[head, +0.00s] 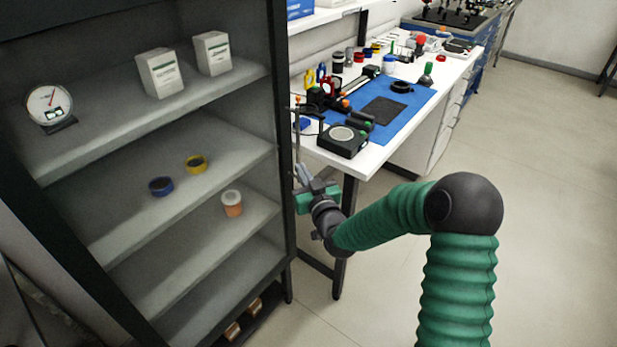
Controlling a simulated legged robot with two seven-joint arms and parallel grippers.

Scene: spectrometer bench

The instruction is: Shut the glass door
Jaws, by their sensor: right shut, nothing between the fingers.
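The glass door (232,95) is a large, slightly hazy pane in a dark frame. It is on the front of the tall cabinet at the left of the head view, and the shelves show through it. The pane seems to lie across the cabinet front; I cannot tell whether a small gap is left. My right gripper (302,175) is shut and empty, just right of the dark upright (284,120) at the door's right side. I cannot tell whether it touches the frame. My left gripper is not in view.
Shelves inside hold a round dial gauge (50,105), two white boxes (160,73), blue and yellow rings (196,164) and a small orange jar (232,204). A white bench (385,155) with optical parts stands close behind my right gripper. Floor (550,230) at the right is clear.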

